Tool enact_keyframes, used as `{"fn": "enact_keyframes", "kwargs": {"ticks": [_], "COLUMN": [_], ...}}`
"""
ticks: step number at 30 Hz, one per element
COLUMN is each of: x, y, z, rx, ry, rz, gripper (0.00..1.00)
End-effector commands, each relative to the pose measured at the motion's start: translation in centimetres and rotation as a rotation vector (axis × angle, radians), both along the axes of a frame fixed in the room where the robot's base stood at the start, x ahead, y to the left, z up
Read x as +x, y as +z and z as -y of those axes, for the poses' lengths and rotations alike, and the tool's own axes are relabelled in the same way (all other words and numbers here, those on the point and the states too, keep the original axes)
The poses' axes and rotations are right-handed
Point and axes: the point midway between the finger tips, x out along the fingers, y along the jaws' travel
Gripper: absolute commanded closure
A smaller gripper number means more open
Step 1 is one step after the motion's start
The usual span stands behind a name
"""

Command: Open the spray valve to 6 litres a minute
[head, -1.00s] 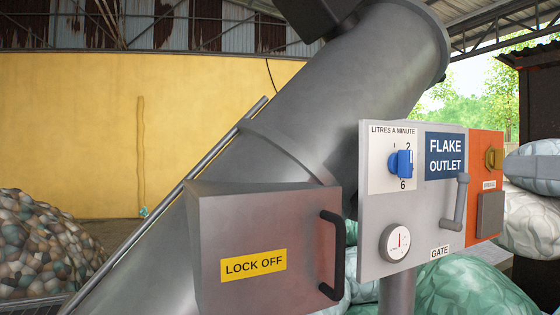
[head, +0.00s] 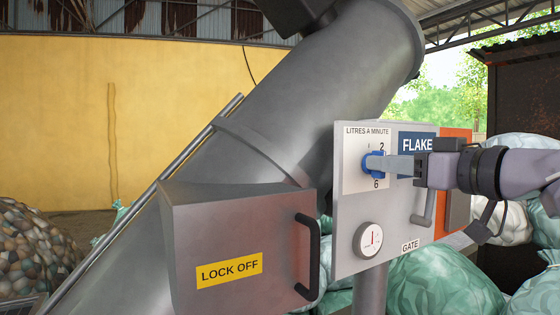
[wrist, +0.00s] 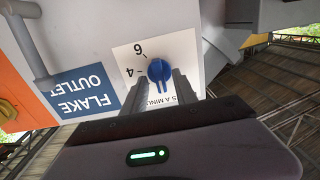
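The blue spray valve knob (head: 371,163) sits on a white dial plate marked LITRES A MINUTE (head: 352,184), on the grey panel. The plate's 6 is below the knob in the head view. In the wrist view the dial is upside down, with 4 and 6 to the left and upper left of the knob (wrist: 160,69). My gripper (head: 388,164) reaches in from the right, its fingertips at the knob. In the wrist view the gripper (wrist: 166,82) has its fingers apart, one on each side of the knob's grip. I cannot tell the knob's exact setting.
A round gauge (head: 370,239) and a GATE handle (head: 424,208) are on the panel below my gripper. A grey LOCK OFF box (head: 240,240) stands left of the panel, with a black handle (head: 308,255). Full green bags (head: 440,282) lie below and behind the panel.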

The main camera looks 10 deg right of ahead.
Motion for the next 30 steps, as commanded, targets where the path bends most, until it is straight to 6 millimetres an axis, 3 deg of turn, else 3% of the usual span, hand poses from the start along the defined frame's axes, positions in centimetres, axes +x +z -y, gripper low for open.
{"fn": "enact_keyframes", "kwargs": {"ticks": [1,5,19,30], "x": [-0.01,-0.03,-0.04,0.01], "y": [0.0,0.0,-0.1,-0.22], "z": [0.0,0.01,0.05,0.19], "rx": [0.0,0.0,0.055,0.33], "ry": [0.0,0.0,0.0,0.0], "rz": [0.0,0.0,-0.02,-0.121], "gripper": [0.75,1.0,1.0,1.0]}}
